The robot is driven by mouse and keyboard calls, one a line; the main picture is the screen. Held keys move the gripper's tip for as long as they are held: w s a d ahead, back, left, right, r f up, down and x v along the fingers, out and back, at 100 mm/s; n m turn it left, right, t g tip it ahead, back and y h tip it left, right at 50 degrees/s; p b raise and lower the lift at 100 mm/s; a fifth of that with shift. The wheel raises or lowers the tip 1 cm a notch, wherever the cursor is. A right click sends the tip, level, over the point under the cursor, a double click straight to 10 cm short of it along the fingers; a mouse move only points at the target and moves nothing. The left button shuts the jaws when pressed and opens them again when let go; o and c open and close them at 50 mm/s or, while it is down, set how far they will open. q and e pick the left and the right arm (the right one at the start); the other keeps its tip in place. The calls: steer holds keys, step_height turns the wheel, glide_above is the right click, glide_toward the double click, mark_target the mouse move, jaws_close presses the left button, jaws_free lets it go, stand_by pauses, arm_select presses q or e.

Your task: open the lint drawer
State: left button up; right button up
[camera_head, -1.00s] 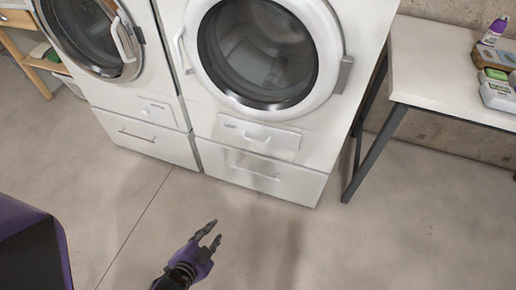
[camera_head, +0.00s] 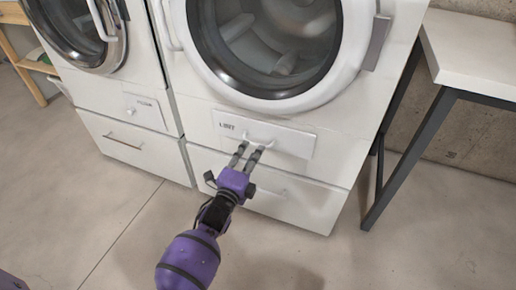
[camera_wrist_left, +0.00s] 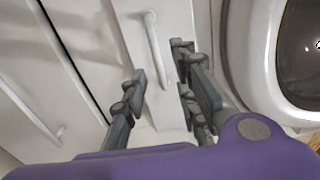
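The lint drawer (camera_head: 295,143) is a shut, narrow white panel labelled LINT, below the round door of the right machine. Its pale bar handle (camera_head: 262,141) is at the panel's middle; in the left wrist view the handle (camera_wrist_left: 153,40) runs nearly upright. My left gripper (camera_head: 249,150) reaches up to the handle, purple with grey fingers. In the left wrist view the gripper (camera_wrist_left: 160,85) is open, its fingers apart on either side of the handle's lower end. Whether they touch it I cannot tell. My right gripper is not in view.
A wider lower drawer (camera_head: 300,196) sits beneath the lint drawer. A second machine (camera_head: 128,105) with a filter panel stands at the left. A white table (camera_head: 475,55) with dark legs stands at the right. The concrete floor in front (camera_head: 310,262) is clear.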

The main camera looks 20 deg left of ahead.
mark_target(257, 145)
arm_select(q)
steer(key=w+b, duration=0.1)
steer(key=w, duration=0.4)
steer(key=shift+w, duration=0.1)
jaws_close()
